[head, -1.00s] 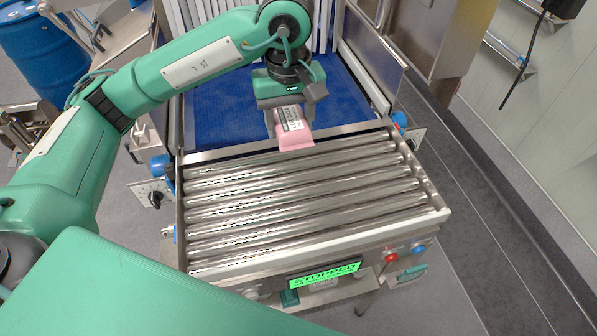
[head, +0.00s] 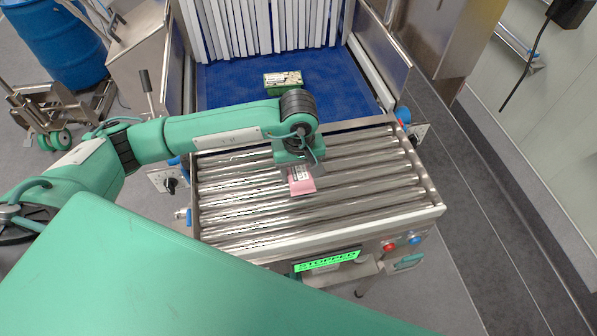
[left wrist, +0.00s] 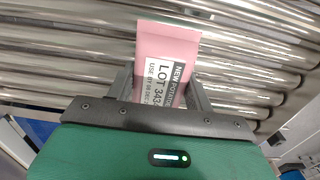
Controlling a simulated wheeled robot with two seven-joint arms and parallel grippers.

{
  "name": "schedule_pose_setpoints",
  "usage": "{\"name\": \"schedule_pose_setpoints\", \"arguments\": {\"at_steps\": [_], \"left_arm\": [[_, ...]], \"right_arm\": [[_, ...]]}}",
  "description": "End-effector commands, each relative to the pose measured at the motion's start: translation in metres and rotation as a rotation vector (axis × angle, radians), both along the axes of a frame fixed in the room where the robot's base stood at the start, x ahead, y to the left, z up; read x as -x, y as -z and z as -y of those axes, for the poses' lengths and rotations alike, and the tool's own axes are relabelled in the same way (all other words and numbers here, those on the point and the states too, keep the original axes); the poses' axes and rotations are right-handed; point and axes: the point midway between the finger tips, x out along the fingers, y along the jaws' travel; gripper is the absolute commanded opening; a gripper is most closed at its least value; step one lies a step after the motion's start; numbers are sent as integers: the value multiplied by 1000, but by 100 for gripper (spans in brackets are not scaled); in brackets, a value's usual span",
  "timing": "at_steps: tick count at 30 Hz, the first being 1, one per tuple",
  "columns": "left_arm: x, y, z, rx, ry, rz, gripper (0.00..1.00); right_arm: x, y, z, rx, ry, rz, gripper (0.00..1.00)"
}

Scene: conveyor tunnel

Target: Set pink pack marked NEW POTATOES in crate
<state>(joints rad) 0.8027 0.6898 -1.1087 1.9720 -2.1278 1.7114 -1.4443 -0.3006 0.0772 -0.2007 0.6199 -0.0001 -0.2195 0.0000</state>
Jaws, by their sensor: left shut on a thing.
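The pink pack (head: 302,187) marked NEW POTATOES is in my left gripper (head: 299,178), over the rollers in the head view. In the left wrist view the pack (left wrist: 168,42) stands between the two fingers of the left gripper (left wrist: 160,92), with its white LOT label and black NEW POTATOES band facing the camera. The left gripper is shut on it. Whether the pack touches the rollers I cannot tell. No crate shows in these frames. My right gripper is not in view.
A green pack (head: 283,80) lies on the blue belt (head: 235,88) before the white strip curtain (head: 245,28). The steel roller section (head: 375,178) is otherwise bare. A green STOPPED display (head: 327,260) sits at its front. A blue drum (head: 55,45) stands far left.

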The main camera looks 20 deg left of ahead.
Motion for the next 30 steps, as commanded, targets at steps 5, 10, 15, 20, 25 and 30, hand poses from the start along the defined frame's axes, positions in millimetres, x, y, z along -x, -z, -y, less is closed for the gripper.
{"name": "schedule_pose_setpoints", "arguments": {"at_steps": [5, 10, 15, 20, 25, 30], "left_arm": [[0, 21, 0, 0, -1, -2, 12], [0, 24, 0, 1, 0, 1, 12], [0, 27, 0, 1, 0, 1, 12], [0, 26, 0, 0, 0, 0, 72], [0, 26, 0, 0, 0, 0, 74], [0, 24, 0, -1, 0, -1, 74]], "right_arm": [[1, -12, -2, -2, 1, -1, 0], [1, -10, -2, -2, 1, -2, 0], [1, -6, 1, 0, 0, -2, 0], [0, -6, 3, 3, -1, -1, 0], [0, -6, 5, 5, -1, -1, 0], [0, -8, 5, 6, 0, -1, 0]]}}
